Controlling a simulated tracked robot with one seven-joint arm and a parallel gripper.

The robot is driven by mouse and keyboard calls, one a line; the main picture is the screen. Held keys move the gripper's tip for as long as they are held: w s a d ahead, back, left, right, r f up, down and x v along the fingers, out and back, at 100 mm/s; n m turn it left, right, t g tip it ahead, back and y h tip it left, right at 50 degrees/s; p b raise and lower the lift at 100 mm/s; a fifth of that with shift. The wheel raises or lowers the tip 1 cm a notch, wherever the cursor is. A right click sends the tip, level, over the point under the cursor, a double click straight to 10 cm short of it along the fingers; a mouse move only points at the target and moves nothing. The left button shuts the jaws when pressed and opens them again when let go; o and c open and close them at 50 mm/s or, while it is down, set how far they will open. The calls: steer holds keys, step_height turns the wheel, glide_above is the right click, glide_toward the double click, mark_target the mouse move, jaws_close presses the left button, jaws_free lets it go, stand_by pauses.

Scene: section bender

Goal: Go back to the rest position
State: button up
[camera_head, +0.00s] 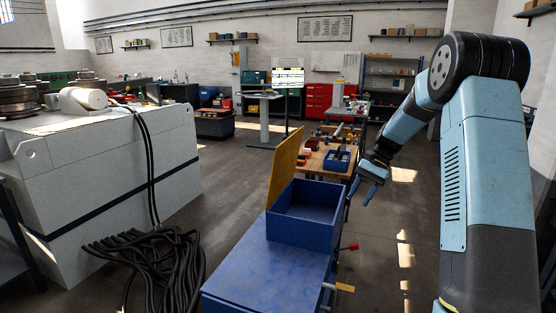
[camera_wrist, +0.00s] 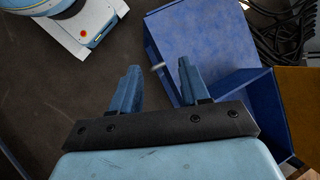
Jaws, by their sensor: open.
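My gripper (camera_head: 369,179) hangs at the end of my bent blue arm, right of the blue open box, in free air above the floor. In the wrist view my gripper (camera_wrist: 158,78) has its two blue fingers apart with nothing held between them. My arm's upper part fills the right side of the head view.
A blue bench (camera_head: 265,265) carries an open blue box (camera_head: 305,228) with a raised yellow lid (camera_head: 285,165). A wooden table (camera_head: 335,150) with tools stands behind. A grey machine (camera_head: 110,180) and coiled black cables (camera_head: 150,262) lie left.

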steer(key=s+a+r+n+t+h, duration=0.2)
steer(key=s+r, duration=0.5)
steer(key=s, duration=0.2)
steer(key=s+a+r+n+t+h, duration=0.1)
steer(key=s+a+r+t+h, duration=0.1)
steer(key=s+r, duration=0.6)
steer(key=s+n+t+h, duration=0.1)
steer(key=s+n+t, duration=0.3)
steer(key=s, duration=1.5)
steer(key=shift+s+d+r+t+h, duration=0.3)
steer(key=shift+s+r+t+h, duration=0.15)
steer(key=shift+t, duration=0.15)
steer(key=shift+w+a, duration=0.1)
